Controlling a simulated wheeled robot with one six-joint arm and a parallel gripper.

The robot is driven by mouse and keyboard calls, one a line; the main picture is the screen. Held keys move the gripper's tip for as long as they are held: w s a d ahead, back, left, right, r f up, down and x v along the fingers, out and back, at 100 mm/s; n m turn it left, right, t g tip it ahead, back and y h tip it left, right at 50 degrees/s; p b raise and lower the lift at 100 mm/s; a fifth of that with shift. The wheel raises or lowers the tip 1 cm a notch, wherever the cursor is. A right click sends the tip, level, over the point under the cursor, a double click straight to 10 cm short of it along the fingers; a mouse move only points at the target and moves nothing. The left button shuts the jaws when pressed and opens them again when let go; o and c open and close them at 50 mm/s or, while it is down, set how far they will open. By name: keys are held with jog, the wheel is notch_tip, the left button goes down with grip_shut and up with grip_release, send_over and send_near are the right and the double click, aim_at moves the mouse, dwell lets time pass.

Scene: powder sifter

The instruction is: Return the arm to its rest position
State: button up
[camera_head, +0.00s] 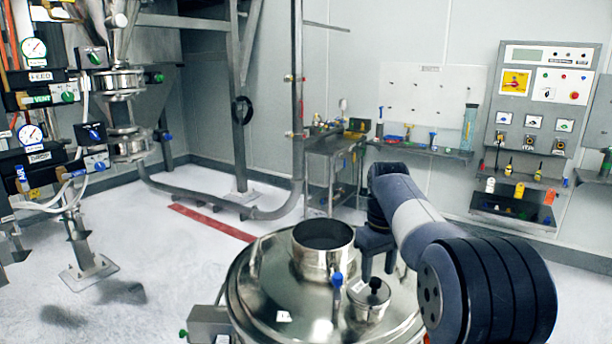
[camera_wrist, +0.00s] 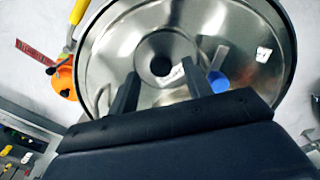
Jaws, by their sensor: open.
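My arm reaches in from the lower right of the head view, and my gripper (camera_head: 377,272) points down over the right side of the steel vessel's domed lid (camera_head: 262,283). In the wrist view the two dark fingers of my gripper (camera_wrist: 160,68) stand apart with nothing held between them. The lid (camera_wrist: 112,45) fills the area beyond them. The vessel's open round neck (camera_head: 323,238) is left of my gripper in the head view. A small capped port (camera_head: 370,300) is just below the fingers in that view; whether they touch it is unclear.
A blue handle (camera_head: 337,280) stands by the neck. A steel side table (camera_head: 332,148) and a wall shelf (camera_head: 420,149) are behind. A control panel (camera_head: 541,100) is at right, pipework with gauges (camera_head: 34,48) at left. The floor (camera_head: 160,262) left of the vessel is mostly clear.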

aim_at(377, 281)
notch_tip(377, 281, down, 4)
jog(key=shift+r, duration=1.35)
jog(key=shift+f, duration=0.1)
